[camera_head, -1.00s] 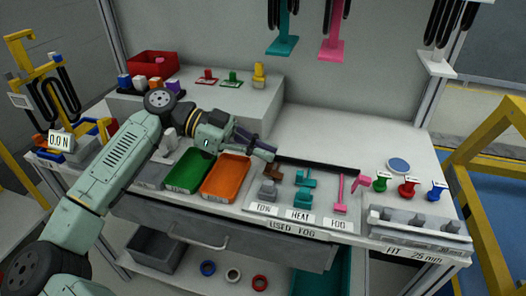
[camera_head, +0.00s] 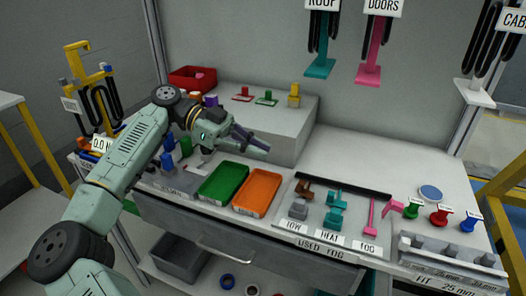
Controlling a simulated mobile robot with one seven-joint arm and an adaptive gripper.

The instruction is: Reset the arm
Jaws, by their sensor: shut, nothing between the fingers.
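My gripper (camera_head: 262,147) is at the end of my pale green arm, which reaches in from the lower left. The dark fingers point right and look closed, with nothing between them. They are in the air in front of the grey raised block (camera_head: 290,132), above and behind the green tray (camera_head: 222,183) and the orange tray (camera_head: 257,191). My forearm hides part of the left side of the worktop.
A black-edged tray (camera_head: 335,183) holds brown, teal, grey and pink parts. Green, red and blue pieces (camera_head: 439,216) stand at right by a grey slotted fixture (camera_head: 453,258). A red bin (camera_head: 192,78) sits at back left. Teal (camera_head: 320,67) and pink (camera_head: 368,75) holders hang above.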

